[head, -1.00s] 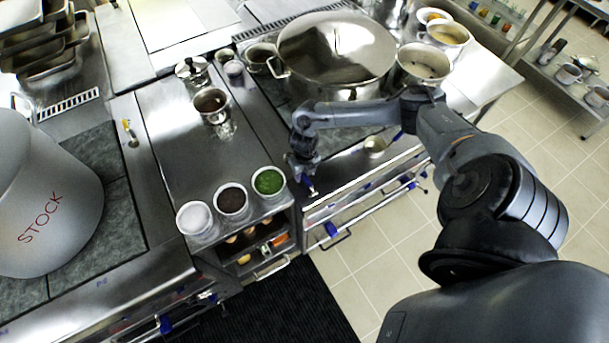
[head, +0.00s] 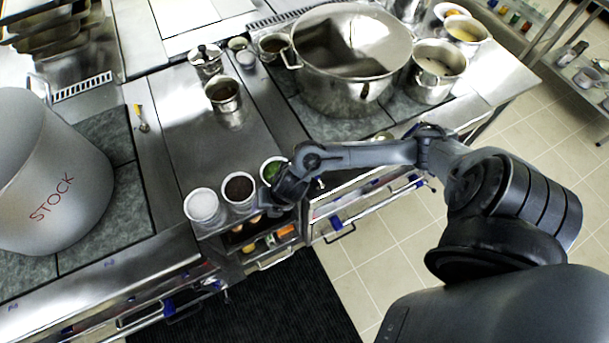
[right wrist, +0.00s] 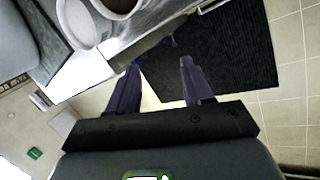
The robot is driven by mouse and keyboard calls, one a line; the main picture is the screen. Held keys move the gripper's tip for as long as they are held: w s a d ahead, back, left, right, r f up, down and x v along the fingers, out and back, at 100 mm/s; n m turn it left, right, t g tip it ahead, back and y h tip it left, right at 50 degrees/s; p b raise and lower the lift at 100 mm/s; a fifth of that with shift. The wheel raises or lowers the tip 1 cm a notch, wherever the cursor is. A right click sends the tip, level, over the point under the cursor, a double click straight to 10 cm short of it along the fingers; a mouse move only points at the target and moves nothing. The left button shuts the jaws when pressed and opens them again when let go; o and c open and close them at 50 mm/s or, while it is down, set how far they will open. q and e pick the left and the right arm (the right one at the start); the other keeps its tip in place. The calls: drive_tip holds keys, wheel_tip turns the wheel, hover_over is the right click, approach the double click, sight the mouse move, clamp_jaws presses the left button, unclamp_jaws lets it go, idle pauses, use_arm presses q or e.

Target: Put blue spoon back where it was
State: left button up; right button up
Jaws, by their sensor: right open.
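I cannot make out a blue spoon in either view. My right gripper (head: 274,212) is at the front edge of the counter, by the three small containers. In the right wrist view my right gripper (right wrist: 158,68) has its two dark purple fingers spread apart with nothing held between them. The white container (head: 202,206), the dark-filled container (head: 239,188) and the green-filled container (head: 271,171) stand in a row; my right wrist partly covers the green one. My left gripper is not in view.
A large pot (head: 352,95) and a smaller pot (head: 437,88) stand at the back. A STOCK pot (head: 70,160) is at left. A yellow-handled utensil (head: 141,118) lies on the counter. Below are open shelves and a drawer (head: 340,215). A black mat (head: 260,310) covers the floor.

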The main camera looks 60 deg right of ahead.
drive_tip(key=s+a+r+m+t, duration=0.2)
drive_tip(key=a+r+m, duration=0.2)
drive_tip(key=a+m, duration=0.35)
drive_tip(key=s+d+r+m+g+h, duration=0.1)
drive_tip(key=s+d+r+m, duration=0.1)
drive_tip(key=s+m, duration=0.4)
drive_tip(key=s+d+r+m+g+h, duration=0.1)
drive_tip(key=s+d+m, duration=0.3)
drive_tip(key=m, duration=0.5)
drive_tip(key=shift+s+d+r+m+g, duration=0.15)
drive_tip(key=shift+s+r+m+g, duration=0.3)
drive_tip(key=shift+s, duration=0.55)
drive_tip(key=shift+r, duration=0.15)
